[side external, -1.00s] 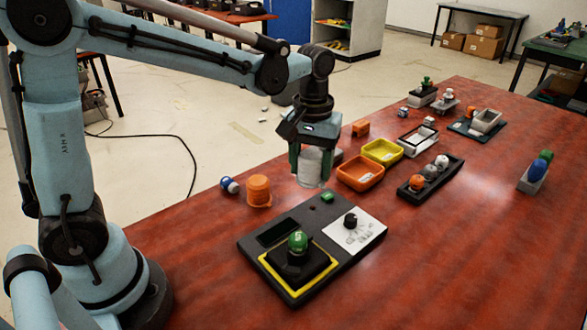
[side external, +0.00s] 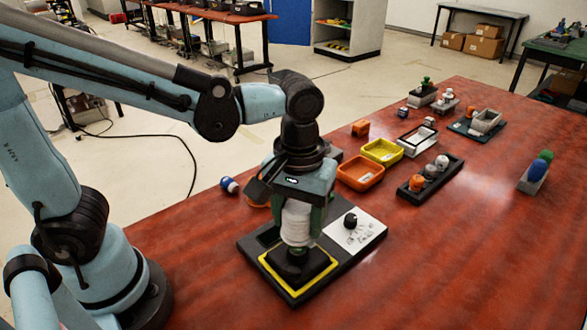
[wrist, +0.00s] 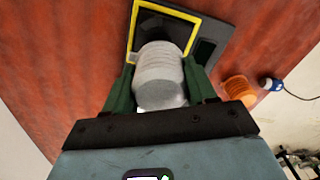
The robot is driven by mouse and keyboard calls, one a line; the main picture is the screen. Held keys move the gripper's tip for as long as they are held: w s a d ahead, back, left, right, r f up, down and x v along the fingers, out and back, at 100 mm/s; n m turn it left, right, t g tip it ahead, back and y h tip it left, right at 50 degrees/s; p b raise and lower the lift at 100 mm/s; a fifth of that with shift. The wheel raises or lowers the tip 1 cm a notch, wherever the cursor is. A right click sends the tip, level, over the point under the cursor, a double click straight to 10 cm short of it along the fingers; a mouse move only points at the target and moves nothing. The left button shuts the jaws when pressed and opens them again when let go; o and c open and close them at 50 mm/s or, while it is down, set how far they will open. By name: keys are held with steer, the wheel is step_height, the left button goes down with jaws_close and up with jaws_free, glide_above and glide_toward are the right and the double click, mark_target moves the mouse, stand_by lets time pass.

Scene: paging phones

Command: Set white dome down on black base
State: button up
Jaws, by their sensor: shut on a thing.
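The white dome (side external: 297,222), a ribbed round cap, is between the green fingers of my gripper (side external: 299,228), which is shut on it. In the side view the dome is upright over the black base (side external: 292,268) inside the yellow square frame on the dark console. I cannot tell whether the dome touches the base. In the wrist view the dome (wrist: 160,75) fills the space between the fingers and covers part of the black base (wrist: 168,28).
The console's white panel with a black knob (side external: 350,221) lies right of the gripper. An orange cup (wrist: 239,90) and a blue-white ball (side external: 229,185) are beyond the console. Orange (side external: 360,173) and yellow (side external: 382,151) trays stand farther back. The table's right front is clear.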

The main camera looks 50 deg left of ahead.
mark_target(298, 240)
steer(key=shift+f, duration=2.85)
stand_by(3.1)
steer(key=o, duration=1.2)
steer(key=shift+o, duration=0.4)
steer(key=shift+o, duration=1)
steer(key=shift+r, duration=3.25)
